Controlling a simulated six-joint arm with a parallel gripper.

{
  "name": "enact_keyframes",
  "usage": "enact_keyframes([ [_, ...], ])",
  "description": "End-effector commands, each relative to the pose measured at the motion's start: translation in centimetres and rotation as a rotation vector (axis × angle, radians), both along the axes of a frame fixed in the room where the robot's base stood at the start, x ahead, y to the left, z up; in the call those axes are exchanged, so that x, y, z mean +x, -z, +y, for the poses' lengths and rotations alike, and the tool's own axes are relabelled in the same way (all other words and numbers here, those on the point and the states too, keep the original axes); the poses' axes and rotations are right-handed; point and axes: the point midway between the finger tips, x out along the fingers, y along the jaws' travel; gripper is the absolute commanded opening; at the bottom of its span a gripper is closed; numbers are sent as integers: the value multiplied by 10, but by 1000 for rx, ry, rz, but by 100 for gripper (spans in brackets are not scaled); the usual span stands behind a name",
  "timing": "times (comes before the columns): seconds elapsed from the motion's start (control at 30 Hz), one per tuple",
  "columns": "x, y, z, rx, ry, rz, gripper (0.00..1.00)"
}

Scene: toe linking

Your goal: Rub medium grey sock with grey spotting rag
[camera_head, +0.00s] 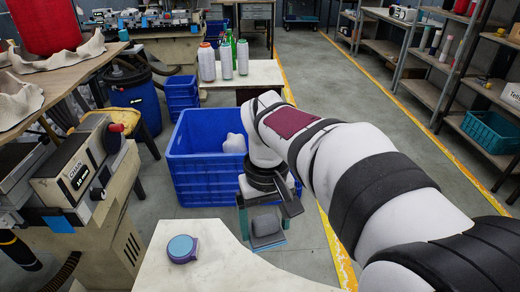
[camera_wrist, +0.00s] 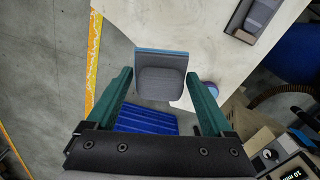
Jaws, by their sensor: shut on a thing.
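My gripper (camera_head: 262,222) is shut on a grey, block-like piece with a blue edge, which I take for the grey spotting rag (camera_head: 267,226). In the wrist view the rag (camera_wrist: 161,84) sits between the two green fingers (camera_wrist: 161,76), with its blue edge facing away from the wrist. In the head view it hangs just beyond the pale table's far edge, in front of the blue crate. A grey item on a dark base (camera_wrist: 258,16) lies on the table in the wrist view; it may be the medium grey sock, but it is partly cut off.
The pale table (camera_head: 225,268) carries a round purple and blue thing (camera_head: 183,248) near its left edge. A large blue crate (camera_head: 205,183) stands on the floor beyond, with a whitish thing in it. A machine (camera_head: 80,165) stands at left. Shelves (camera_head: 440,70) line the right.

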Motion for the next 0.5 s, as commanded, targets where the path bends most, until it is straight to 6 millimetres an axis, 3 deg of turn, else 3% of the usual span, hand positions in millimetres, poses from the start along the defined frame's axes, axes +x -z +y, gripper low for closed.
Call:
enact_keyframes([
  [0.17, -34, 34, 84, -5, -322, 6, 0],
  [0.27, -69, 55, 134, -6, -538, 7, 0],
  [0.4, -137, 87, 190, -4, -854, 6, 0],
  [0.5, -186, 106, 214, -2, -1048, 5, 0],
])
